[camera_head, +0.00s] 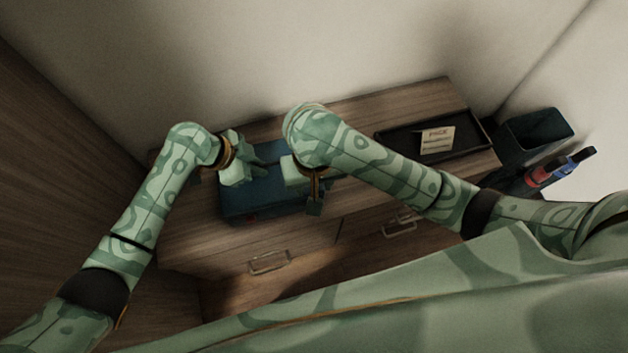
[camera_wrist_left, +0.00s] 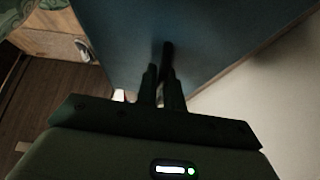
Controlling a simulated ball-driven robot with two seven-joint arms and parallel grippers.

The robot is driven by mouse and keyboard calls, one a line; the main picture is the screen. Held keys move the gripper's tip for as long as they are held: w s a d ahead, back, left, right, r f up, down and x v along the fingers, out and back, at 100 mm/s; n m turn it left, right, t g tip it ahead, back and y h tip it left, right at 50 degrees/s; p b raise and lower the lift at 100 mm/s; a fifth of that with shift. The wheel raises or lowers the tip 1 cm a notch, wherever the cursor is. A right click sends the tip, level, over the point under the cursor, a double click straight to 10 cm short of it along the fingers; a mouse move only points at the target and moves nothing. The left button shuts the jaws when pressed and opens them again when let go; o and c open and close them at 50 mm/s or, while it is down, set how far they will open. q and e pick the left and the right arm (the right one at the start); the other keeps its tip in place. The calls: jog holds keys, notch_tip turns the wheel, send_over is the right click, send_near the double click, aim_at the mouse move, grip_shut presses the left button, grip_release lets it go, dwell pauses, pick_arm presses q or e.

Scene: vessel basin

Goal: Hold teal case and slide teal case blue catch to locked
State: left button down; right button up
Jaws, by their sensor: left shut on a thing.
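The teal case (camera_head: 262,197) lies on the wooden cabinet top, dark blue-teal in this light. Its flat surface (camera_wrist_left: 200,30) fills the upper part of the left wrist view. My left gripper (camera_head: 257,163) is at the case's left rear side. In the left wrist view its fingers (camera_wrist_left: 161,85) are close together, shut on a dark narrow part against the case. My right gripper (camera_head: 315,204) points down at the case's right side, and its finger gap is unclear. I cannot make out the blue catch. A small red spot shows low on the case's front.
A black tray (camera_head: 483,137) with a pale labelled card (camera_head: 437,140) lies on the right of the cabinet top. A dark bin (camera_head: 537,132) and a red and blue item (camera_head: 558,170) are farther right. Drawer handles (camera_head: 269,262) line the front. A wall stands behind.

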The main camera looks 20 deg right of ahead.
pick_arm(q)
jog(key=c, duration=1.5)
grip_release()
jog(key=shift+o, duration=0.2)
